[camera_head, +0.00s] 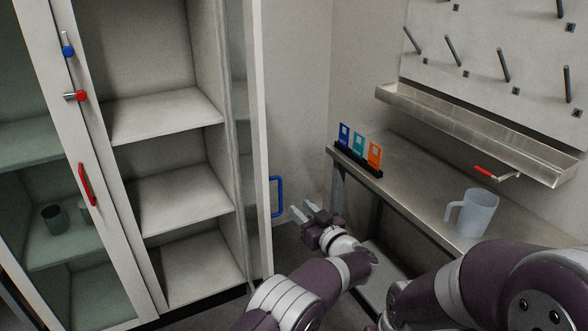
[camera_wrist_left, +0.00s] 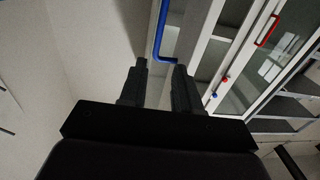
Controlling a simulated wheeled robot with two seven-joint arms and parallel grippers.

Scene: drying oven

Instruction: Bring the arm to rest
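My left gripper (camera_head: 302,211) is open and empty beside the cabinet's open right door (camera_head: 262,130). Its fingertips point toward the blue door handle (camera_head: 277,197) and look a small gap to the right of it. The left wrist view shows the two dark fingers (camera_wrist_left: 160,67) apart, with the blue handle (camera_wrist_left: 158,45) beyond the tips. My left arm (camera_head: 310,290) reaches up from the bottom middle. My right arm (camera_head: 490,290) is folded at the lower right. Its gripper is not in view.
The open cabinet has bare shelves (camera_head: 165,115). Its left glass door with a red handle (camera_head: 86,184) appears shut. A steel bench (camera_head: 415,185) at right carries a jug (camera_head: 472,212) and several coloured cards in a black holder (camera_head: 350,160). A pegboard (camera_head: 490,60) hangs above.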

